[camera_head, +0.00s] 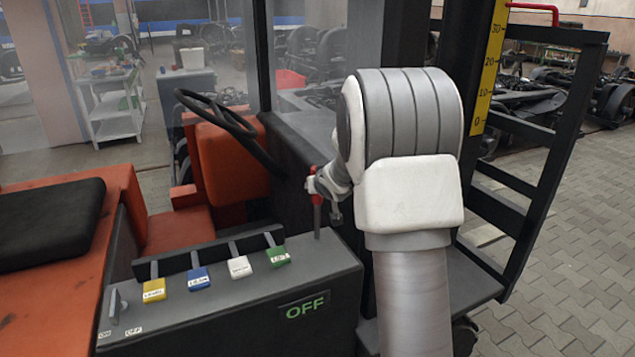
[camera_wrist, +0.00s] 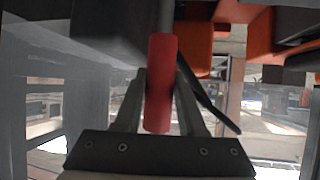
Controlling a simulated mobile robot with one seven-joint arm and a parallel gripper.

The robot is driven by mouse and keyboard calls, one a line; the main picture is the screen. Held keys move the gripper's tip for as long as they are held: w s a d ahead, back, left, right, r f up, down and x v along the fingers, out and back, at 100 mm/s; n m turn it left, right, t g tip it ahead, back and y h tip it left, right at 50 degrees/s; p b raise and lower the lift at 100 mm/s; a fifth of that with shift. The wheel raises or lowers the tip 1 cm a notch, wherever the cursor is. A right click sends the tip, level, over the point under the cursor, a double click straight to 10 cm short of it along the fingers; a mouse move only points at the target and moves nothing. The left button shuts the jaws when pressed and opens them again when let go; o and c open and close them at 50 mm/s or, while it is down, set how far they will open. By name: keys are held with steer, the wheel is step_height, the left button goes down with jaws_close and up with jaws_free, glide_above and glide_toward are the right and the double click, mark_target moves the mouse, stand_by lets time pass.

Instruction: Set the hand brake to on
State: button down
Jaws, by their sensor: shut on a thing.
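The hand brake is a thin lever with a red grip (camera_head: 317,186), standing up near the right rear corner of the dark console (camera_head: 200,318). In the wrist view the red grip (camera_wrist: 160,85) lies between my two fingers. My gripper (camera_head: 322,190) is shut on the red grip; in the head view my white arm hides part of the hand. The lever stands about upright. The console front shows a green "OFF" label (camera_head: 306,306). No mark for the lever's own positions can be read.
Yellow (camera_head: 154,290), blue (camera_head: 199,278), white (camera_head: 239,267) and green (camera_head: 278,257) levers stand on the console left of the brake. A key switch (camera_head: 117,306) sits at its left end. The steering wheel (camera_head: 225,120) and mast post (camera_head: 408,35) are close to the arm.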

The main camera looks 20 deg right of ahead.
steer(key=shift+r, duration=0.1)
steer(key=c, duration=0.5)
jaws_free()
steer(key=shift+w, duration=0.15)
steer(key=p+v, duration=0.3)
steer(key=v, duration=1.4)
steer(key=shift+a, duration=0.2)
